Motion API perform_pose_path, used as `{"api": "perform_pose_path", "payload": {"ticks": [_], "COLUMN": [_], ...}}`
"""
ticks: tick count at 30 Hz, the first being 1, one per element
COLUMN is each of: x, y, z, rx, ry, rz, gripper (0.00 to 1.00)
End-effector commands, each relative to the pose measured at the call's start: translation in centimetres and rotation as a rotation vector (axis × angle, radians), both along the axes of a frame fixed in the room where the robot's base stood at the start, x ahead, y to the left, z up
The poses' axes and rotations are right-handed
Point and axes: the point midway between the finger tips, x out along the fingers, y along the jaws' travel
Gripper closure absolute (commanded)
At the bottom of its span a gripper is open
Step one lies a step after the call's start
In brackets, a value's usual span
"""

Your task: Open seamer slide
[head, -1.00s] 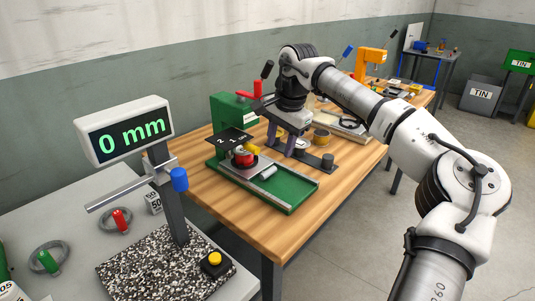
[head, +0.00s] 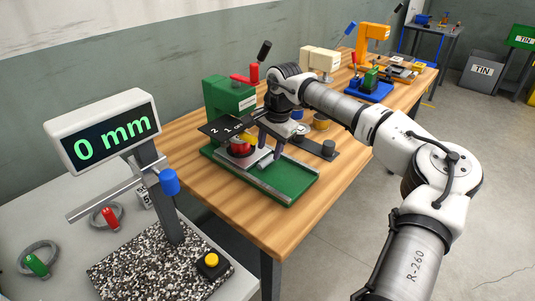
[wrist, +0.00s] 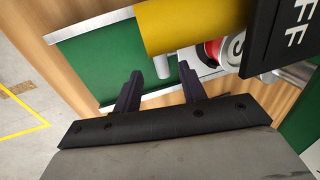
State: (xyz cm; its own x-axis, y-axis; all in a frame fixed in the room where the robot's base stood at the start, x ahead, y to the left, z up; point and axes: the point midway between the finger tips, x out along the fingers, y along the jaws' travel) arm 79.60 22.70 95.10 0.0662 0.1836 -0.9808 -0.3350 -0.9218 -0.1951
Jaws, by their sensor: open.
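The green seamer (head: 230,97) stands on the wooden table. Its green base (head: 290,190) carries a slide with metal rails (head: 262,180). A red can (head: 239,150) sits on the slide under a black plate marked 2, 1, OFF (head: 222,126). It also shows in the wrist view (wrist: 211,50), beside a yellow cylinder (wrist: 180,24). My gripper (head: 271,150) is open above the slide, to the right of the can. In the wrist view its fingers (wrist: 162,82) point toward a pale metal peg (wrist: 164,69), which lies between them in the picture. Contact cannot be told.
A black bar fixture (head: 318,147) stands right behind the seamer base. The black plate is close to my gripper's left. A 0 mm gauge (head: 108,130) is in the left foreground. Cream (head: 320,60), blue (head: 369,90) and orange (head: 373,42) machines stand farther back.

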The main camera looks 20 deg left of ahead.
Motion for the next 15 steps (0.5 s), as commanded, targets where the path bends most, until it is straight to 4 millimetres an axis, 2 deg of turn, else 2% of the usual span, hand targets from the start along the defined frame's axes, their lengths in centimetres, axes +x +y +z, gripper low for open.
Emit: {"api": "perform_pose_path", "payload": {"ticks": [6, 15], "x": [0.1, 0.2], "y": [0.7, 0.8], "z": [-3.1, -4.2], "rx": [0.001, 0.000], "ry": [0.003, 0.000], "rz": [0.001, 0.000], "gripper": [0.59, 0.59]}}
